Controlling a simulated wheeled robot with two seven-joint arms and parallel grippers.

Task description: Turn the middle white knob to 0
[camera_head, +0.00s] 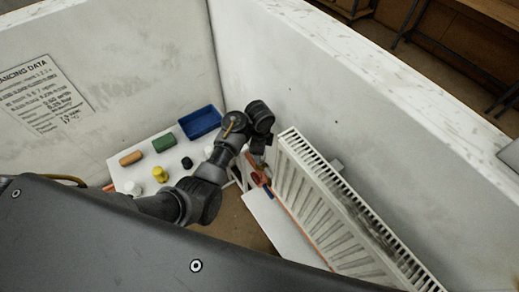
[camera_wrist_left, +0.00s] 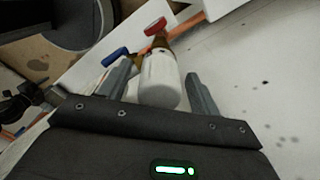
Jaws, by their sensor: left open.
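A white knob (camera_wrist_left: 160,82) sits between the two fingers of my open left gripper (camera_wrist_left: 158,88) in the left wrist view. A small gap seems to show on its right side; contact on the left side I cannot tell. Its scale marks and pointer are not readable. In the head view my left gripper (camera_head: 259,160) is at the upper left end of the white radiator (camera_head: 345,215), and the knob there is hidden or too small to tell. Only one white knob shows clearly at the gripper, so I cannot confirm its place among others. My right gripper is not in view.
A red handle (camera_wrist_left: 155,27) and a blue handle (camera_wrist_left: 115,57) are just beyond the knob. A white bench (camera_head: 120,172) holds a blue tray (camera_head: 201,122), a green block (camera_head: 164,142), an orange cylinder (camera_head: 131,158) and small caps. Pale walls enclose the bay closely.

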